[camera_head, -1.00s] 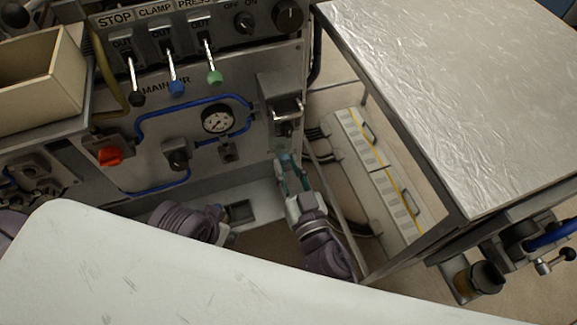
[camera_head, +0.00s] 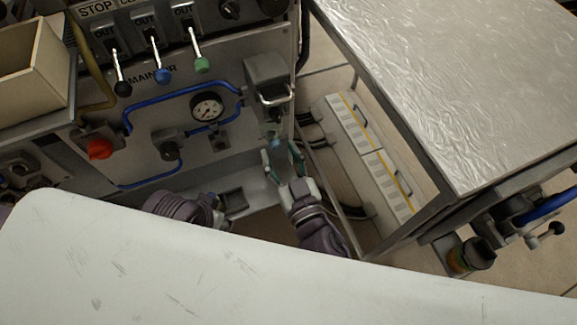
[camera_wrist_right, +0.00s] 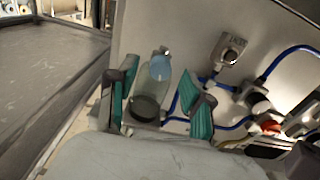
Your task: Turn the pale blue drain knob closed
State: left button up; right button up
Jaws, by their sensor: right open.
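The pale blue drain knob (camera_head: 276,142) is small and sits below the grey filter unit (camera_head: 267,82) at the right end of the machine's front panel. In the right wrist view the knob (camera_wrist_right: 160,68) shows on a clear bowl, between and beyond the fingers. My right gripper (camera_head: 282,157) is open, its teal fingers spread just below the knob. In the right wrist view my right gripper (camera_wrist_right: 160,90) is empty; whether a finger touches the knob I cannot tell. My left gripper (camera_head: 221,217) shows only a small part beside its wrist, low at centre left; its fingers are hidden.
The panel holds a gauge (camera_head: 207,107), blue tubing and a red knob (camera_head: 100,149). A metal-topped table (camera_head: 440,80) stands close on the right. A white surface (camera_head: 200,270) fills the front. A beige bin (camera_head: 30,70) is at the left.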

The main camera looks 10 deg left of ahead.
jog(key=v, duration=1.1)
jog(key=shift+s+d, duration=0.2)
